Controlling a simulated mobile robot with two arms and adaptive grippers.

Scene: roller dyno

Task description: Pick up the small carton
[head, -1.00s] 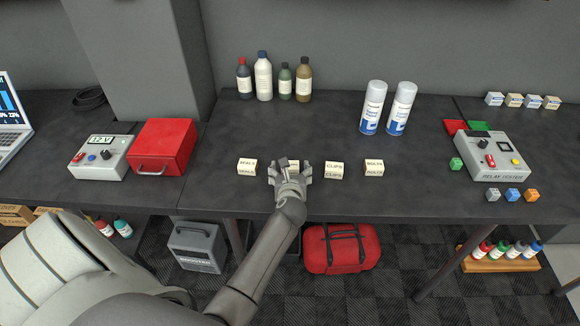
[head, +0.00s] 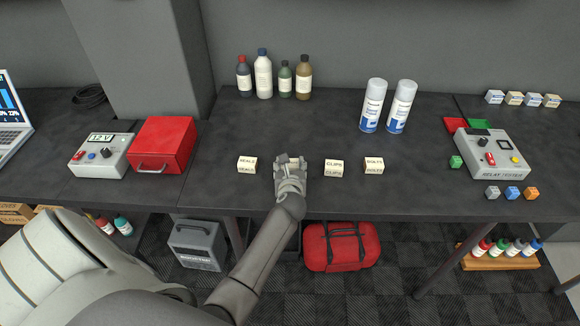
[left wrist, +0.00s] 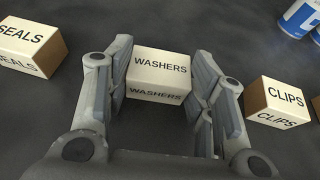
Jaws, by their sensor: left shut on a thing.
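Several small cream cartons stand in a row on the dark bench. The washers carton (left wrist: 160,72) sits between the fingers of my left gripper (left wrist: 158,88) in the left wrist view. The gripper is shut on it. In the head view my left gripper (head: 290,168) hides nearly all of this carton. The seals carton (head: 247,164) stands to its left; it also shows in the left wrist view (left wrist: 30,45). The clips carton (head: 334,168) stands to its right and shows in the left wrist view (left wrist: 278,105). The bolts carton (head: 374,166) is farther right. My right gripper is not in view.
Two spray cans (head: 373,106) and several bottles (head: 263,76) stand behind the row. A red case (head: 163,143) is to the left, a relay tester (head: 491,155) to the right. The bench (head: 300,124) behind the cartons is clear.

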